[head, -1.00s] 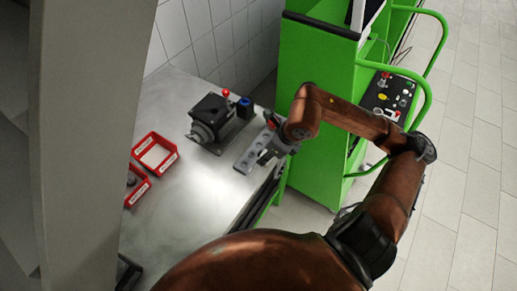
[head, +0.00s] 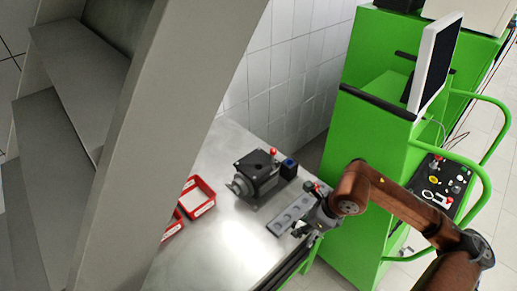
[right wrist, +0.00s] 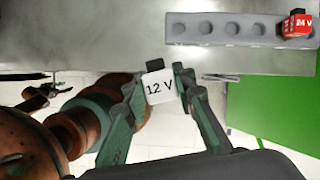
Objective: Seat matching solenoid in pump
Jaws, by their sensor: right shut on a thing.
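My right gripper (right wrist: 161,82) is shut on a white solenoid (right wrist: 159,88) marked 12 V, with a dark top. In the head view this gripper (head: 306,231) is at the table's right edge, beside the grey rack (head: 280,224); the solenoid is too small to make out there. The rack also shows in the right wrist view (right wrist: 215,42), apart from the held solenoid, with several round holes and a red solenoid (right wrist: 297,23) marked 24 V at its right end. The dark pump (head: 258,166) stands on the table behind the rack. My left gripper is out of view.
Red bins (head: 198,190) stand on the metal table (head: 238,240) left of the pump. A blue-topped part (head: 289,163) and a red knob (head: 273,151) are by the pump. A green cabinet (head: 345,235) stands close on the right. The table's front middle is clear.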

